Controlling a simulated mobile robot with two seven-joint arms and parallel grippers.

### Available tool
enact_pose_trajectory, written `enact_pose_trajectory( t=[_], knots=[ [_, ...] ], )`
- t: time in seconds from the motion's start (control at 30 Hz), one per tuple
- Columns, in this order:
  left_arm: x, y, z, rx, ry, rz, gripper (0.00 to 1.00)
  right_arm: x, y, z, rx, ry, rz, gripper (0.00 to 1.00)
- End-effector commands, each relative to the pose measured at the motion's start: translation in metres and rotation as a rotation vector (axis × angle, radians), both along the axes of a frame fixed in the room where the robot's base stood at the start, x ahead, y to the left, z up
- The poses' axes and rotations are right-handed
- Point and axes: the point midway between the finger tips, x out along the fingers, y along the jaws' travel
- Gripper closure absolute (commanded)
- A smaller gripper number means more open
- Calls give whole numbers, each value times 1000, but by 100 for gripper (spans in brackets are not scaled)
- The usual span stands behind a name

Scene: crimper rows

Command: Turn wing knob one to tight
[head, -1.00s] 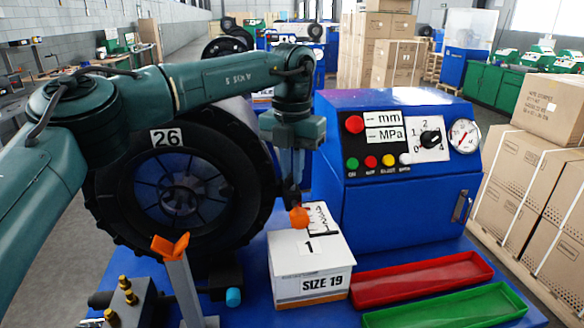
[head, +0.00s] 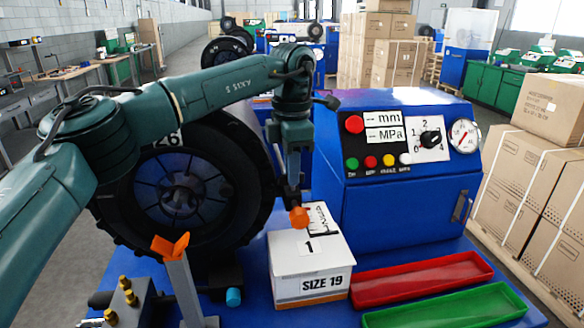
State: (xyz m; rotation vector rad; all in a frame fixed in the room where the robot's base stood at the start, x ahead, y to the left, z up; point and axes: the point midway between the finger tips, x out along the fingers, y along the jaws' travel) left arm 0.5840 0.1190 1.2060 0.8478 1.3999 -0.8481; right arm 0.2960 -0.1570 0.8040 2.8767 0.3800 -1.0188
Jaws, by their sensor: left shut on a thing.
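An orange wing knob (head: 299,217) shows at the back left of the white box marked "1" and "SIZE 19" (head: 296,262). My left gripper (head: 294,197) points down from above and is shut on this knob; the fingers and part of the knob's mount are hard to make out. A white card with red and black marks (head: 322,222) is beside the knob, but its marks are too small to read. A second orange wing knob (head: 171,245) sits on a grey post at the left, apart from the gripper. My right gripper is not in view.
A blue machine (head: 400,215) with buttons, a dial and a gauge stands behind right. A red tray (head: 420,279) and a green tray (head: 445,308) lie empty at the front right. A large black hose coil marked "26" (head: 115,195) is behind my left arm.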

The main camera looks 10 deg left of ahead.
Motion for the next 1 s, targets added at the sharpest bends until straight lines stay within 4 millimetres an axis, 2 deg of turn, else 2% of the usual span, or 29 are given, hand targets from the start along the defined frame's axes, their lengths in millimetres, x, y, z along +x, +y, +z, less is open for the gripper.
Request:
enact_pose_trajectory(
  t=[0.3, 0.77, 0.8, 1.0],
  knots=[
    [1, 1, 1, 0, -2, -89, 100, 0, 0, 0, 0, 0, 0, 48],
    [0, 0, 2, 0, -4, -101, 100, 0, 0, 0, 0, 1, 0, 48],
    [1, 0, 2, 0, -4, -101, 87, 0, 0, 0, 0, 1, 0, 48],
    [0, 0, 1, 0, -2, -100, 70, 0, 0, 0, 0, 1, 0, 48]
  ],
)
